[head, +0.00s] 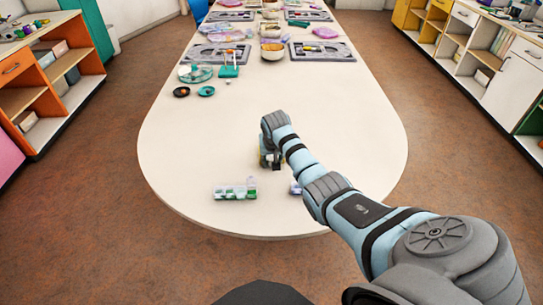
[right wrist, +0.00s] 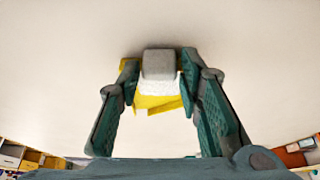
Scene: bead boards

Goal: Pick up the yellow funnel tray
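The yellow funnel tray (right wrist: 158,104) shows between and behind the fingers of my right gripper (right wrist: 158,85) in the right wrist view. A white piece and a grey block (right wrist: 158,63) overlap it there, and the fingers cover its sides. One yellow corner shows past the left finger. The fingertips are close on both sides, but I cannot tell whether they press on it. In the head view my right gripper (head: 270,157) is low over the near part of the table and hides most of the tray. My left gripper is not in view.
A clear box with green beads (head: 235,191) lies on the white table (head: 330,130) near its front edge. A small pale object (head: 295,188) is partly behind my right arm. Two small dishes, a round clear tray and bead boards are farther back. The table's left side is clear.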

